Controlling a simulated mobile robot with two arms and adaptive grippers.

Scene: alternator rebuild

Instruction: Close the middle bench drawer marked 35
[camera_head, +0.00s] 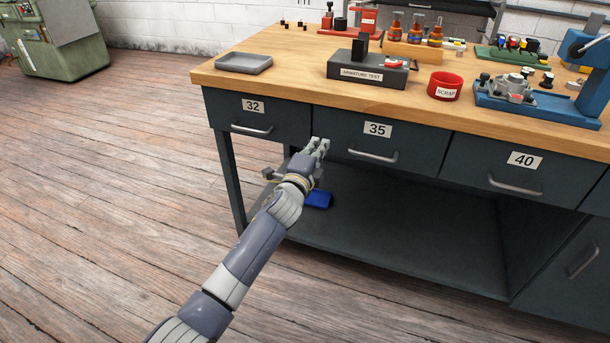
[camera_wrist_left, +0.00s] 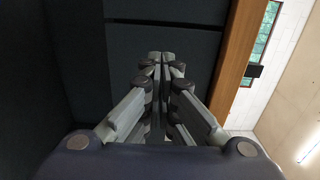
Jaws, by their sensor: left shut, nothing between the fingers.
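The middle drawer marked 35 (camera_head: 350,127) has a dark front with a white label (camera_head: 377,130) and a grey bar handle (camera_head: 373,156). Its front looks about level with the fronts of its neighbours; I cannot judge a small gap. My left gripper (camera_head: 321,146) is shut and empty, with its fingertips at the left end of that front. Whether they touch it is unclear. In the left wrist view the closed fingertips (camera_wrist_left: 162,60) point at dark panels with a thin seam (camera_wrist_left: 150,23) between them. My right gripper is not in view.
Drawer 32 (camera_head: 280,116) is on the left and drawer 40 (camera_head: 497,162) on the right. The wooden bench top (camera_head: 290,77) overhangs above, carrying a tray, tester and scrap bin. A blue object (camera_head: 318,199) lies on the lower shelf (camera_head: 400,235).

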